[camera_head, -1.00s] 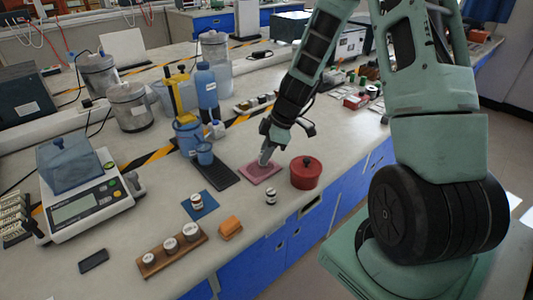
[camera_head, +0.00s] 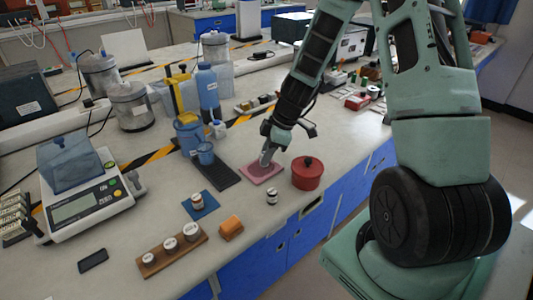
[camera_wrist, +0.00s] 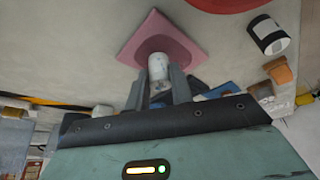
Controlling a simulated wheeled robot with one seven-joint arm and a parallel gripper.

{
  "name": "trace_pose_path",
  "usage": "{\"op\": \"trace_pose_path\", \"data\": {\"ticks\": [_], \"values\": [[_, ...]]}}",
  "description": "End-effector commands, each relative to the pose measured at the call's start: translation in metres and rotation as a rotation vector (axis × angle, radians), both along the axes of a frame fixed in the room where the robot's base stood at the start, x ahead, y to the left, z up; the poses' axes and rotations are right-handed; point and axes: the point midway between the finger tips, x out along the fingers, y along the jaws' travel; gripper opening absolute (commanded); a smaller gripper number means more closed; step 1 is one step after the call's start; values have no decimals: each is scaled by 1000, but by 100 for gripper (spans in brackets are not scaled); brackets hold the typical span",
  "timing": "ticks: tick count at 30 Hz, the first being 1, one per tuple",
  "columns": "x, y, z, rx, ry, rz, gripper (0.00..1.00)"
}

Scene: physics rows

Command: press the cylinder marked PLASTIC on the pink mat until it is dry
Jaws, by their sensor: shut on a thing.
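The pink mat (camera_head: 274,170) lies flat on the bench, left of the red pot. My gripper (camera_head: 265,161) points down over the mat's left part. In the wrist view, my gripper (camera_wrist: 160,92) is shut on a small pale cylinder (camera_wrist: 158,67). The cylinder's far end is at the pink mat (camera_wrist: 184,47), within a darker patch. I cannot tell whether it touches or is just above. No marking on the cylinder is readable. In the head view the fingers hide it.
The lidded red pot (camera_head: 307,174) stands close to the mat's right. A banded jar (camera_head: 272,197) stands in front. A dark tray (camera_head: 222,176) lies to the left, with a blue cup (camera_head: 205,153) at its far end. A jar stands on a blue mat (camera_head: 208,207).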

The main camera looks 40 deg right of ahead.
Motion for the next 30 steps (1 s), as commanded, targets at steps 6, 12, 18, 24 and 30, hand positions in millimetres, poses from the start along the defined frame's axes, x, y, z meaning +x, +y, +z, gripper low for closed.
{"op": "trace_pose_path", "data": {"ticks": [6,12,18,24,30], "values": [[0,0,-3,0,0,0,2],[0,0,-5,0,0,-1,2],[0,0,-7,0,0,-1,2],[0,0,-8,0,0,-1,2],[0,0,-9,0,0,-1,2]]}}
